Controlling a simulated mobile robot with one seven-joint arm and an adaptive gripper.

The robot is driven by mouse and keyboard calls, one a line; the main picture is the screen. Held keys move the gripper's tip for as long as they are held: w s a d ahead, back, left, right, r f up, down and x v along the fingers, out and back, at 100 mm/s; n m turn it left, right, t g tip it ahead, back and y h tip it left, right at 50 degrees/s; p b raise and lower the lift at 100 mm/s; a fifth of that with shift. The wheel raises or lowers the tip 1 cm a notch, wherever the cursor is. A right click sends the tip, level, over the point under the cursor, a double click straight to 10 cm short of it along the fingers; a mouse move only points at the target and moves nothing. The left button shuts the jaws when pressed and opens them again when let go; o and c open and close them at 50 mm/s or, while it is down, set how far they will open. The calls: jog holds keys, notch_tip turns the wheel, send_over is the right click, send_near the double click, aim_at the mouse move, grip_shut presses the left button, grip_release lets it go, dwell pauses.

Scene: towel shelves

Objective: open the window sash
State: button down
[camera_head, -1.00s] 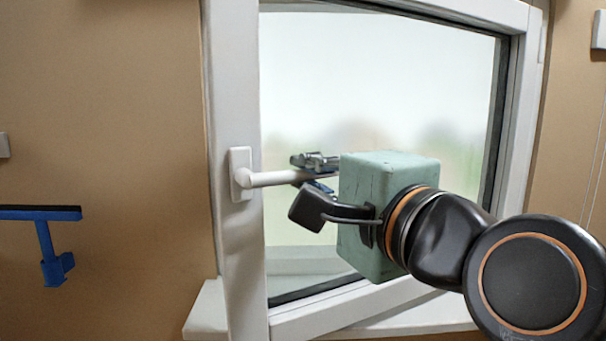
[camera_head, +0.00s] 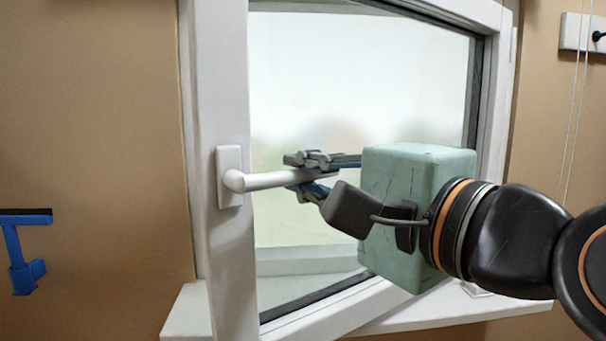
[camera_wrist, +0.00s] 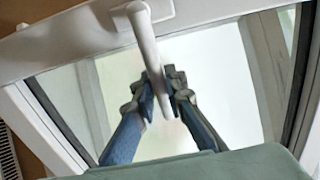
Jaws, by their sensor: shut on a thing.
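The white-framed window sash (camera_head: 222,262) stands swung partly out from its frame, with pale glass in it. Its white handle (camera_head: 272,180) lies level, pointing right from a plate on the sash's left upright. My gripper (camera_head: 314,175) is shut on the handle near its free end. In the wrist view the gripper's fingers (camera_wrist: 162,98) lie on either side of the handle (camera_wrist: 147,42), close against it. The green body of my gripper hides part of the glass in the head view.
A white sill (camera_head: 400,322) runs below the sash. A blue squeegee-like tool (camera_head: 20,250) is on the tan wall at left. A white rail with a dark knob (camera_head: 582,34) and thin cords (camera_head: 572,120) are at right.

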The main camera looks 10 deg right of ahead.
jog(key=shift+n+g+y, duration=0.3)
jog(key=shift+n+y, duration=0.1)
jog(key=shift+y, duration=0.2)
jog(key=shift+b+v, duration=0.65)
jog(key=shift+v, duration=1.55)
jog(key=c, duration=1)
grip_release()
jog(key=shift+w, duration=0.1)
jog(key=shift+o, duration=0.2)
jog(key=b+v, duration=0.1)
jog(key=v, duration=0.7)
jog(key=shift+b, duration=0.35)
